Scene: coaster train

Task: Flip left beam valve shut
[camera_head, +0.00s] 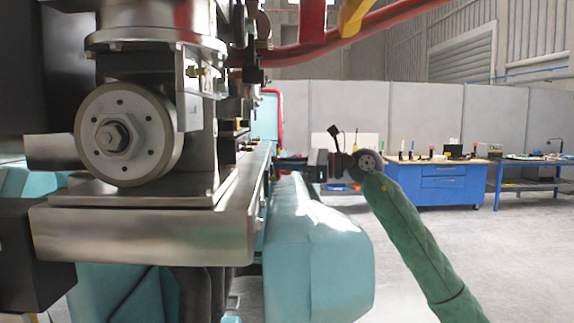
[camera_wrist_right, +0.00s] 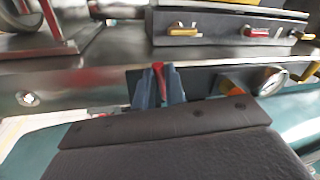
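In the right wrist view, a red valve handle (camera_wrist_right: 159,70) stands upright against the dark side of a metal beam (camera_wrist_right: 100,83). My right gripper (camera_wrist_right: 160,80) has its two blue-grey fingers on either side of this handle, with no clear gap beside it, and looks closed on it. In the head view, my right gripper (camera_head: 282,160) reaches in from the right at the beam (camera_head: 232,205), beside the train. The handle cannot be made out there. My left gripper is in neither view.
An orange-yellow lever (camera_wrist_right: 183,31) and a red lever (camera_wrist_right: 256,32) sit on a box above the beam. A round gauge-like part (camera_wrist_right: 272,80) lies right of the fingers. A large wheel (camera_head: 128,134) is at left. A blue workbench (camera_head: 440,183) stands behind; the floor at right is clear.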

